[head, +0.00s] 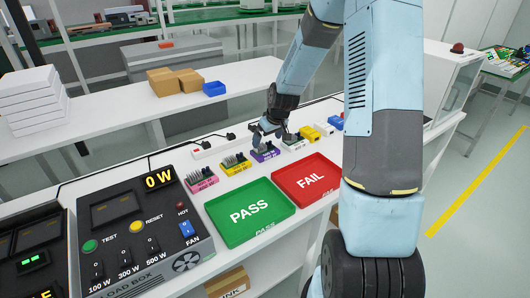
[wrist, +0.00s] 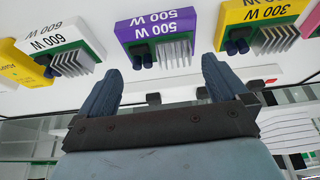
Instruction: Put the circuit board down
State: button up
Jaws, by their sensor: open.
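My gripper (head: 272,130) is over the row of coloured holders on the white bench. In the wrist view my gripper (wrist: 162,72) is open, its two fingers wide apart with nothing between them. A green circuit board with grey heat-sink fins and dark round parts (wrist: 174,48) sits at the purple 500 W holder (wrist: 157,22), just beyond the fingertips and apart from them. In the head view the purple holder (head: 267,156) is partly hidden by my gripper. Similar boards sit at the white 600 W holder (wrist: 48,32) and the yellow 300 W holder (wrist: 250,12).
A green PASS tray (head: 258,237) and a red FAIL tray (head: 333,197) lie in front of the holders, both empty. A load box (head: 120,262) reading 0 W stands at left. Cardboard boxes (head: 165,82) and a blue bin (head: 214,89) are on the bench behind.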

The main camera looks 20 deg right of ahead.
aim_at(265, 145)
jog(key=shift+x, duration=1.95)
jog(key=shift+s, duration=0.15)
jog(key=shift+c, duration=0.5)
jog(key=c, duration=1)
jog(key=shift+o, duration=0.2)
